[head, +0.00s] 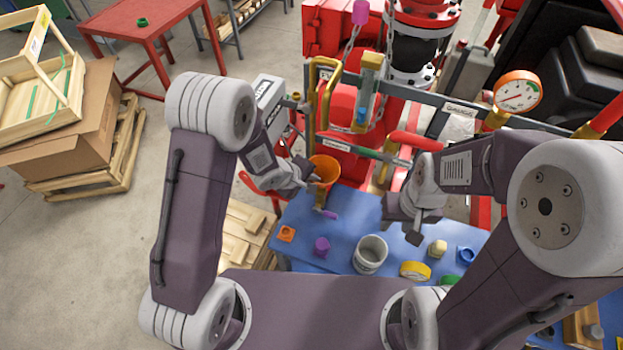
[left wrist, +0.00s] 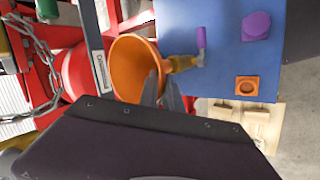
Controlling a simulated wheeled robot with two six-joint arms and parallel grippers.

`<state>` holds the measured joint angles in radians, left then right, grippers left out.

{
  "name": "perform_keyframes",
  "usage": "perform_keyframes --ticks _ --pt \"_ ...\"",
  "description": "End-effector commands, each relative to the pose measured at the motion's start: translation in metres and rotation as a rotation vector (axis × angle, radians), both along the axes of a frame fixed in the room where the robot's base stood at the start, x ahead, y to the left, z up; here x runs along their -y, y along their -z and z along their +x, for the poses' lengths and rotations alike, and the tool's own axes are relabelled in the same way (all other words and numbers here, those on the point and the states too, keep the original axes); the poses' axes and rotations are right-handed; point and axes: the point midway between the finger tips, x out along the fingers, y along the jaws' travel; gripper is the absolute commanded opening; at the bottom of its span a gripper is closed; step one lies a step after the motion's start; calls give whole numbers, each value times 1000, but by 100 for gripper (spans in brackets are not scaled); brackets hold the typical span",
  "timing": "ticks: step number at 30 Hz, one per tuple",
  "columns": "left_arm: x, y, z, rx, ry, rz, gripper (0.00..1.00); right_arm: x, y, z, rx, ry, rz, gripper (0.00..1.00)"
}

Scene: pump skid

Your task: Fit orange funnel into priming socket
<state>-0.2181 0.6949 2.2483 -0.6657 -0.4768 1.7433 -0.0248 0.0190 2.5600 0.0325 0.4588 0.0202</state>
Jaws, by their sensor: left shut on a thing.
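The orange funnel (head: 325,168) is at the front of the pump skid, with its wide mouth facing up. My left gripper (head: 308,176) is shut on the funnel's near side; the left wrist view shows the funnel (left wrist: 128,62) with the fingers (left wrist: 165,92) at its rim. A brass fitting (left wrist: 183,63) with a purple lever (left wrist: 201,40) shows just beyond the funnel.
The blue bench top (head: 345,218) carries an orange block (head: 286,234), a purple part (head: 321,247), a grey cup (head: 370,254), a yellow ring (head: 415,270) and other small parts. Yellow pipe (head: 322,95), a chain and a gauge (head: 517,91) stand close by.

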Motion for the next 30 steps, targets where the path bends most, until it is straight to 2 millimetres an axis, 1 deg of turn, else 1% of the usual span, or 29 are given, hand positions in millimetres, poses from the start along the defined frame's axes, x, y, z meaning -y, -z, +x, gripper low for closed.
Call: perform_keyframes --ticks 30 --pt "0 22 0 1 0 -1 0 0 13 0 0 0 0 36"
